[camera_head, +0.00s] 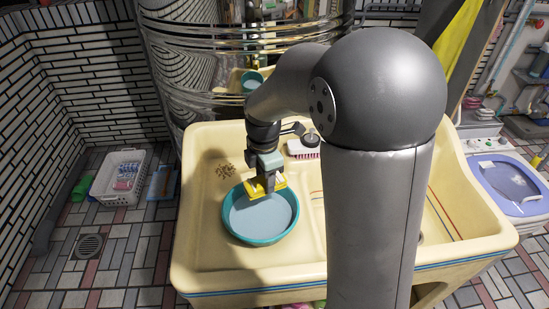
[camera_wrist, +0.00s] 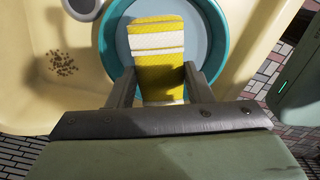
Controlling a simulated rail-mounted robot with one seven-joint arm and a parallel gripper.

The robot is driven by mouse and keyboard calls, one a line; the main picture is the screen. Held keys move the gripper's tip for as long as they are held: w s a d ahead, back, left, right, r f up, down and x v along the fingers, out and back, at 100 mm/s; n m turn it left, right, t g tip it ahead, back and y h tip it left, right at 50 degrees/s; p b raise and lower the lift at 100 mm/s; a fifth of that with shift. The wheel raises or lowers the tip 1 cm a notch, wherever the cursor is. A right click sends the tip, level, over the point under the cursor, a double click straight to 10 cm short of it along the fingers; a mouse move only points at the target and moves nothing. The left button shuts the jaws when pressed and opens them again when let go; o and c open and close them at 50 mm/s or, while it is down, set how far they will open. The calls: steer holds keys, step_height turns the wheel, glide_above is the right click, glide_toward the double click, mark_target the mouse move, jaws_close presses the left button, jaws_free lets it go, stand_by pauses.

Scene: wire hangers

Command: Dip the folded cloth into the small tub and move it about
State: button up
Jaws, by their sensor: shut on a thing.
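The folded cloth (camera_wrist: 159,72) is yellow with white stripes. My gripper (camera_wrist: 159,75) is shut on it, one finger at each side. The cloth (camera_head: 276,187) also shows in the head view below my gripper (camera_head: 265,182), at the far rim of the small tub. The small tub (camera_head: 238,236) is a round teal basin holding pale blue water (camera_head: 260,216). In the wrist view the tub (camera_wrist: 109,42) lies behind the cloth, with the cloth over the water. I cannot tell whether the cloth touches the water.
The tub stands in a cream sink (camera_head: 200,262). A scrubbing brush (camera_head: 303,149) lies on the sink's far side. Brown bits (camera_head: 225,171) lie left of the tub. A white basket (camera_head: 120,176) stands on the floor at left; a washing machine (camera_head: 508,184) is at right.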

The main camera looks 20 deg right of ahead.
steer(key=shift+s+a+r+n+p, duration=0.25)
steer(key=shift+a+n+p, duration=0.1)
steer(key=shift+a+n, duration=0.1)
steer(key=shift+s+a+r+n+p, duration=0.25)
steer(key=shift+a+n+p, duration=0.1)
steer(key=shift+n, duration=0.1)
steer(key=shift+s+a+f, duration=0.1)
steer(key=shift+f, duration=0.15)
step_height(320, 180, down, 13)
steer(key=b, duration=0.9)
steer(key=shift+f+b, duration=0.15)
steer(key=shift+b, duration=0.25)
